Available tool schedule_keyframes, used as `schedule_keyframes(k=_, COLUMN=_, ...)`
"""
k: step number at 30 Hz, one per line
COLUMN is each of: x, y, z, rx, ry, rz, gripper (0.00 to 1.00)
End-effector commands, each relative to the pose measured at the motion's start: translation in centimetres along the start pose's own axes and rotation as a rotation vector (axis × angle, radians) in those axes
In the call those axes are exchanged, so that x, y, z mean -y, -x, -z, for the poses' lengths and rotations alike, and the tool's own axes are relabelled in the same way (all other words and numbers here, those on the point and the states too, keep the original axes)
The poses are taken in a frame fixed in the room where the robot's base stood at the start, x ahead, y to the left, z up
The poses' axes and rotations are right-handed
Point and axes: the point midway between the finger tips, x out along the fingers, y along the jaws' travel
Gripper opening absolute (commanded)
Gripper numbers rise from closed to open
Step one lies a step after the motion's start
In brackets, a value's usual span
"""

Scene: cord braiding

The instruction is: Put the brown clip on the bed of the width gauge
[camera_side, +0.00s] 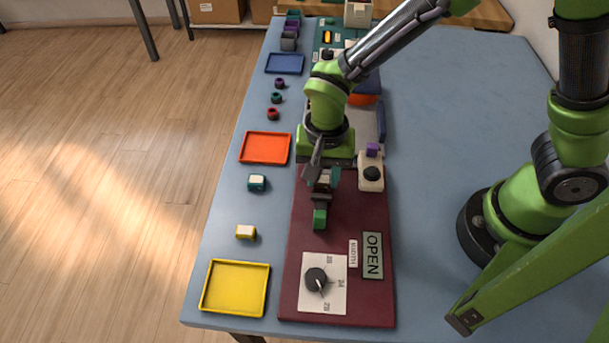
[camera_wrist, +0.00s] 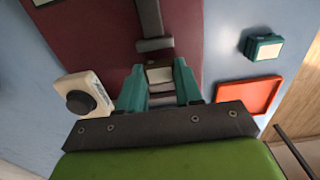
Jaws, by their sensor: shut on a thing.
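My gripper (camera_side: 322,180) is over the upper part of the maroon width gauge board (camera_side: 300,250). In the wrist view its teal fingers (camera_wrist: 160,90) are shut on the brown clip (camera_wrist: 160,75), which shows a pale face and dark brown edges. The fingers hide much of the clip in the side view. A dark grey bar (camera_wrist: 150,20) of the gauge, with a crosspiece, lies just beyond the clip. Whether the clip touches the gauge, I cannot tell. A green block (camera_side: 320,218) stands at the near end of the bar. The gauge has a dial (camera_side: 316,280) and an OPEN sign (camera_side: 373,255).
Left of the board are a yellow tray (camera_side: 205,287), a yellow clip (camera_side: 246,232), a teal clip (camera_side: 257,183) and an orange-red tray (camera_side: 242,150). A cream box with a black knob (camera_side: 371,174) is close at the gripper's right.

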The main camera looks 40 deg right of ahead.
Motion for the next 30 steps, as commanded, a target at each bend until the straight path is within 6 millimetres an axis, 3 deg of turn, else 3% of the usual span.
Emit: schedule_keyframes(k=30, x=-0.02, y=-0.58, z=-0.04, rx=0.001, ry=0.000, rz=-0.001, gripper=0.07)
